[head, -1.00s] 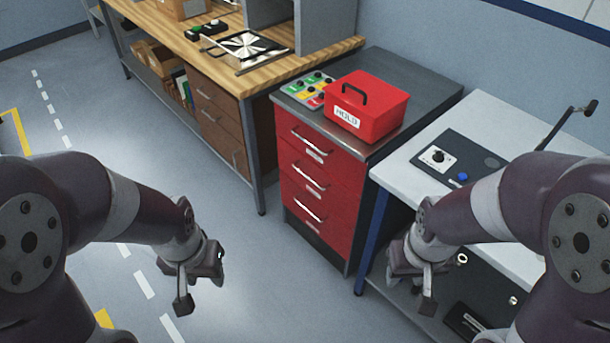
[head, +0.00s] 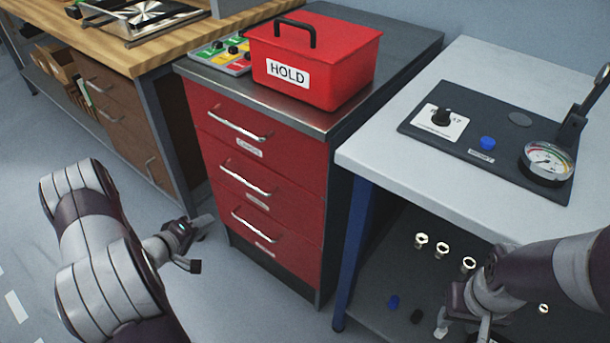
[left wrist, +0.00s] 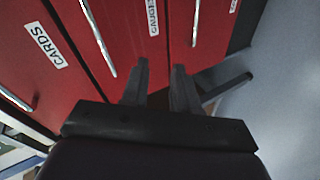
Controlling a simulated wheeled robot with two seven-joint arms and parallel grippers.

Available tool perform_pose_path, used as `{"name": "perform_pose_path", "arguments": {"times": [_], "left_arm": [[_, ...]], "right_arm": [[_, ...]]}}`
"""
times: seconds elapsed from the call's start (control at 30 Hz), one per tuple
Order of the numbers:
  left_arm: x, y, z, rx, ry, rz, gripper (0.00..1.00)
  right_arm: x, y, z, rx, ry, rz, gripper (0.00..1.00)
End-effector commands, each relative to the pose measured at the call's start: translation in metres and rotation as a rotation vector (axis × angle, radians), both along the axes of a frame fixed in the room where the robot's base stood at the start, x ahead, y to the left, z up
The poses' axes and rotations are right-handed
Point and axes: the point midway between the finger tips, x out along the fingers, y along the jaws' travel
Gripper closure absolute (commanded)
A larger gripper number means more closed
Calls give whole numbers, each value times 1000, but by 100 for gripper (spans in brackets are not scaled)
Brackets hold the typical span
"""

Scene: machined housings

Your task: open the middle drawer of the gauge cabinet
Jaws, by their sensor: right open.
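The gauge cabinet (head: 318,210) is a red three-drawer unit with bright bar handles, and all its drawers look shut. The middle drawer (head: 232,195) has a bar handle (head: 245,180). In the left wrist view the middle drawer's label (left wrist: 152,18) begins "GAUGE", and its handle (left wrist: 98,38) lies left of the label. My left gripper (head: 198,242) is open and empty, in front of the cabinet, low and left of the drawer handles. Its two fingers (left wrist: 161,68) point toward the drawer fronts without touching a handle. My right gripper (head: 463,332) is open at the lower right, partly cut off by the frame.
A red box marked HOLD (head: 345,75) and a button panel (head: 222,55) sit on the cabinet top. A wooden bench (head: 150,45) stands left. A white table (head: 385,150) with a gauge device (head: 548,160) stands right. The floor before the cabinet is clear.

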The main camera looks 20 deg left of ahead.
Motion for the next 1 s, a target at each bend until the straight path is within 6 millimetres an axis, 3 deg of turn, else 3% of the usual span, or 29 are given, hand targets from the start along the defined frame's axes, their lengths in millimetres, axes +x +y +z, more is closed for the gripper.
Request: {"name": "perform_pose_path", "arguments": {"times": [0.03,0.1,0.2,0.37,0.7,0.83,1.0], "left_arm": [[8,-8,23,-96,-65,-24,71],[12,-19,44,-237,-121,-48,71],[14,-26,56,-365,-140,-40,71],[30,-34,50,-398,-130,-31,71],[105,-65,31,-395,-131,-30,71],[122,-71,30,-394,-132,-29,71],[129,-74,30,-395,-130,-26,71]], "right_arm": [[0,0,6,0,-2,0,57],[0,0,6,0,-2,0,57],[0,0,6,0,-1,0,57],[0,0,-4,0,-1,0,57],[0,0,-36,0,-1,0,57],[0,0,-41,0,-1,0,57],[0,0,-41,0,-1,0,57]]}}
